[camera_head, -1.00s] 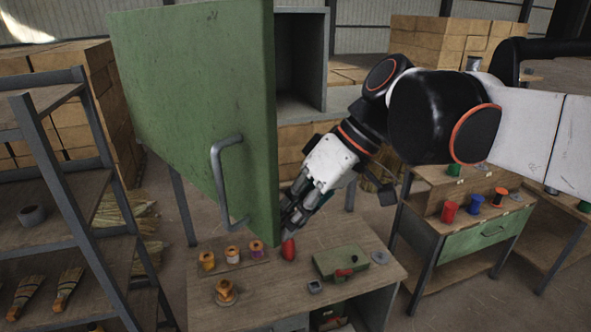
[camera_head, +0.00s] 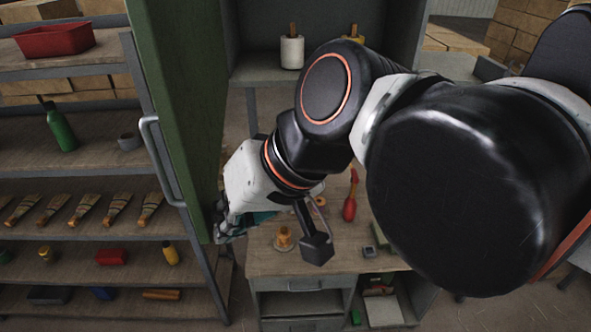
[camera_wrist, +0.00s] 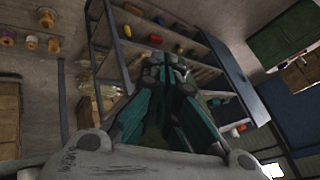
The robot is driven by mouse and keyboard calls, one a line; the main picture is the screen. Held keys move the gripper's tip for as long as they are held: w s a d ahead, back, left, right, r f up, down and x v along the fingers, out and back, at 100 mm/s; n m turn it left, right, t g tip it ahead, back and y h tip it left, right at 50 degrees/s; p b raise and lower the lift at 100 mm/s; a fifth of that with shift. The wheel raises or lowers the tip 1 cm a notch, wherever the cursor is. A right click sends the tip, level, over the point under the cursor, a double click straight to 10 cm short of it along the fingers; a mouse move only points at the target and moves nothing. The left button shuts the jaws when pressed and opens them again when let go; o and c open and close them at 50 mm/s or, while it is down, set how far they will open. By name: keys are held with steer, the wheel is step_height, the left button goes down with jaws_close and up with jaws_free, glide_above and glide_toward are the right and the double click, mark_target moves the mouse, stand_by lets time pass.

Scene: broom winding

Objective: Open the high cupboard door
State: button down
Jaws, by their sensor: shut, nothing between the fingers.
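The green cupboard door (camera_head: 185,90) stands swung out, seen nearly edge-on in the head view. Its grey bar handle (camera_head: 158,165) is on the left face, away from my gripper. The grey cupboard (camera_head: 390,35) is open behind it, with a white spool (camera_head: 291,53) inside. My gripper (camera_head: 222,236) is shut and empty at the door's lower edge, on the inner side; whether it touches the door cannot be told. In the wrist view the closed fingers (camera_wrist: 170,72) point toward a shelf rack.
A shelf rack (camera_head: 85,170) with brushes and a green bottle (camera_head: 60,128) stands left, close to the door. A workbench (camera_head: 300,258) with a red item (camera_head: 350,200) is below the cupboard. My arm hides much of the right side.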

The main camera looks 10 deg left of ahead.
mark_target(191, 217)
steer(key=shift+s+a, duration=0.35)
steer(key=shift+a, duration=0.5)
steer(key=shift+s+a, duration=0.4)
steer(key=shift+a, duration=0.4)
steer(key=shift+s+a, duration=0.35)
steer(key=shift+a, duration=0.5)
steer(key=shift+r, duration=0.1)
